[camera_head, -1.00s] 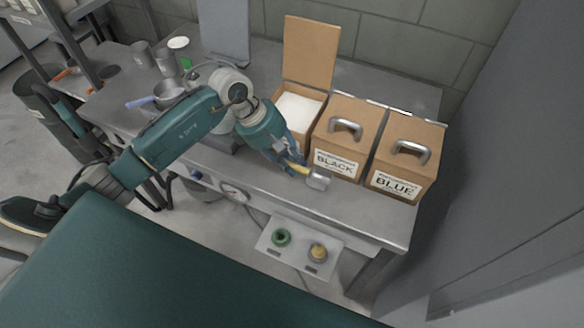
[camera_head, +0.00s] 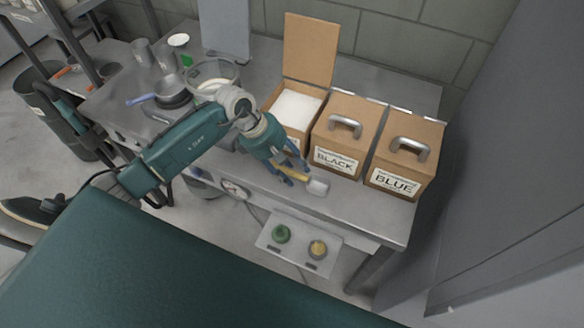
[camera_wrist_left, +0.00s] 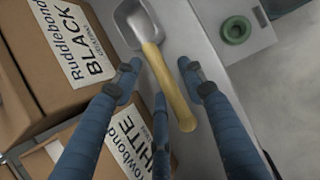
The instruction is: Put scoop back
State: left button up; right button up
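The scoop has a grey metal head (camera_head: 317,187) and a yellow handle (camera_head: 294,174). It appears to lie on the metal table in front of the box marked BLACK. In the left wrist view the scoop's handle (camera_wrist_left: 168,85) runs between my spread blue fingers, with gaps on both sides. My left gripper (camera_head: 292,171) is open over the handle; its fingertips (camera_wrist_left: 158,78) also show in the wrist view. The open box (camera_head: 298,112) with white contents stands behind the gripper, its lid up. My right gripper is not in view.
Closed boxes marked BLACK (camera_head: 345,138) and BLUE (camera_head: 405,157) stand right of the open box. A pan (camera_head: 172,91) and a bowl (camera_head: 212,84) are at the left. A panel with a green button (camera_head: 281,234) and a yellow one juts below the table's front edge.

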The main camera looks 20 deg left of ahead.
pick_arm(q)
jog(key=shift+r, duration=0.1)
jog(key=shift+a+r, duration=0.15)
jog(key=shift+r, duration=0.05)
jog(key=b+v, duration=0.2)
jog(key=v, duration=0.9)
jog(key=shift+r, duration=0.3)
jog(key=shift+s, duration=0.1)
jog(key=shift+a, duration=0.1)
